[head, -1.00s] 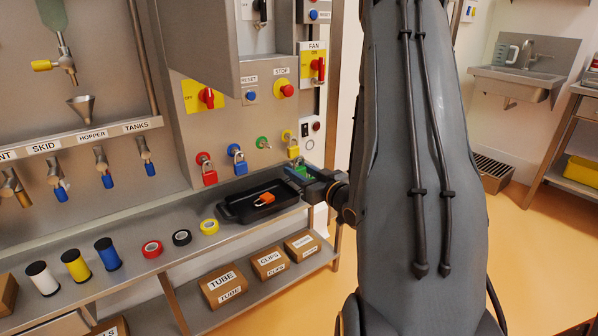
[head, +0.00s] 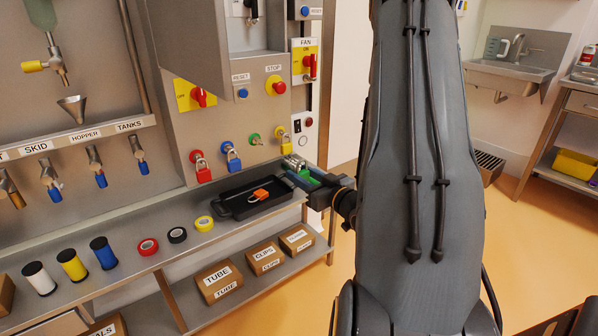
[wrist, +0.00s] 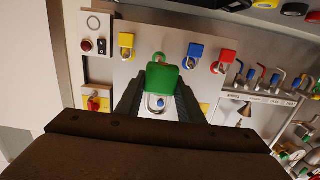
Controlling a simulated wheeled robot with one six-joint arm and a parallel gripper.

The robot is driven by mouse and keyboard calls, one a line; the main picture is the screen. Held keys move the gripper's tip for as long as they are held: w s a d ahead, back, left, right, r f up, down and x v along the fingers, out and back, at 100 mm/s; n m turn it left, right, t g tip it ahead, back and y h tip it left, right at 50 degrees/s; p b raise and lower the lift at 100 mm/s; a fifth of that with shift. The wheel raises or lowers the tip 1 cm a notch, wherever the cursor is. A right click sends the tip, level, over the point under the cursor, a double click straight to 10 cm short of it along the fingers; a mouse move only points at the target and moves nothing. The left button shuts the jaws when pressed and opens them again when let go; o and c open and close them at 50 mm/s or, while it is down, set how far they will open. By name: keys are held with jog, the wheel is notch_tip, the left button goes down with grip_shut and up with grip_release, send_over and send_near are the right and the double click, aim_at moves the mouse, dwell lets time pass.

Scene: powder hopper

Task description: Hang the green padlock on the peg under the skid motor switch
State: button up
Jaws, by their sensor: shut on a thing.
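My gripper (wrist: 160,90) is shut on the green padlock (wrist: 162,77), gripping its body, with the metal shackle showing between the fingers in the wrist view. In the head view my gripper (head: 304,178) is above the right end of the black tray, in front of the panel and below the row of pegs. The green peg (head: 254,139) is bare. It sits between the blue padlock (head: 233,158) and the yellow padlock (head: 286,145), which hang on their pegs. No legible label marks the skid motor switch; a red switch on a yellow plate (head: 198,97) is above the pegs.
A red padlock (head: 202,170) hangs at the left of the row. The black tray (head: 232,209) on the bench holds an orange padlock (head: 260,194). A grey box (head: 208,50) juts out above the pegs. Tape rolls (head: 177,235) lie on the bench.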

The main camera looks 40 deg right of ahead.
jog(key=shift+s+p, duration=0.35)
jog(key=shift+s, duration=0.95)
